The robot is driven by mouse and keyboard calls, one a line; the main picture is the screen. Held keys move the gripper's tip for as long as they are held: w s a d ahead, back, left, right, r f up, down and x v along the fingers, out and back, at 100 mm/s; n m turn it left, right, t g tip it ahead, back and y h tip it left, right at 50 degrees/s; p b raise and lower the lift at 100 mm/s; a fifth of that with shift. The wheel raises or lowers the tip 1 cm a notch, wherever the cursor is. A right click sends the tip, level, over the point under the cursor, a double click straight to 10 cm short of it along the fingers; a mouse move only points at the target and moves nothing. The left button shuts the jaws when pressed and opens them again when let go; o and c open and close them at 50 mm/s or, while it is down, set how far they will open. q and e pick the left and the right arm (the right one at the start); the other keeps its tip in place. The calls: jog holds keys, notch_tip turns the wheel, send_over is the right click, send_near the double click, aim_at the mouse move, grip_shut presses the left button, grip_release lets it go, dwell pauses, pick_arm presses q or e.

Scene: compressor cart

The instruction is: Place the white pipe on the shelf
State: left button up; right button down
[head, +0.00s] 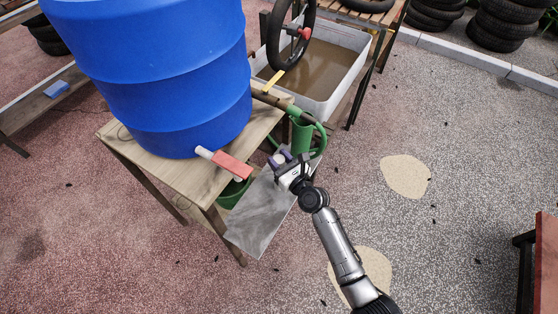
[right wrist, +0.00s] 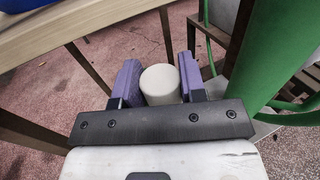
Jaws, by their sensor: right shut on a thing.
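The white pipe (right wrist: 162,86) shows in the right wrist view as a short pale cylinder with its round end towards the camera. My right gripper (right wrist: 160,88) is shut on it, with a purple finger pad on each side. In the head view my right gripper (head: 279,158) is at the right side of the wooden table, over the far part of a grey metal shelf (head: 262,218); the pipe is small and partly hidden there. I cannot tell whether the pipe touches the shelf. My left gripper is not in view.
A blue barrel (head: 170,70) stands on the wooden table (head: 180,178), with a red-handled white tap (head: 225,162) sticking out. A green pipe (head: 302,135) stands close beside my right gripper. A water-filled tub (head: 335,75) is behind. The near part of the shelf is bare.

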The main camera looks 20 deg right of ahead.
jog(key=shift+r, duration=0.1)
jog(key=c, duration=1.1)
grip_release()
jog(key=shift+f, duration=0.25)
jog(key=shift+c, duration=0.2)
jog(key=o, duration=0.4)
jog(key=shift+o, duration=0.2)
jog(key=shift+r, duration=0.15)
jog(key=shift+r, duration=0.25)
jog(key=p+v, duration=0.2)
jog(key=v, duration=1)
jog(key=shift+f, duration=0.15)
